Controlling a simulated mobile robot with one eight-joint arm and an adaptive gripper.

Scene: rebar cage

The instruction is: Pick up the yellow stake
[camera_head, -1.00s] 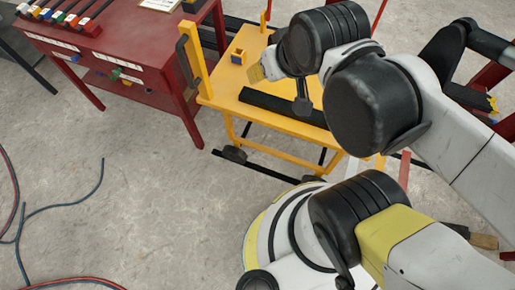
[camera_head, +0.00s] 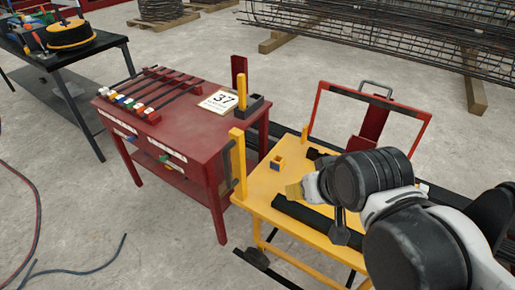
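On the red table (camera_head: 185,135), several dark stakes lie side by side on a red rack with coloured ends toward the near left. A yellow upright block (camera_head: 241,92) also stands in a black holder on this table, behind a card marked 37. My arm reaches in from the right over the yellow cart (camera_head: 265,190), right of the red table and well apart from the rack. Its end, my gripper (camera_head: 340,228), is dark and hangs over the cart; its fingers cannot be made out.
The yellow cart has a yellow corner post (camera_head: 238,160), a small yellow and blue block (camera_head: 277,163) and a black bar. A red frame (camera_head: 372,115) stands behind it. A black table (camera_head: 80,62) is at far left; hoses lie on the floor.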

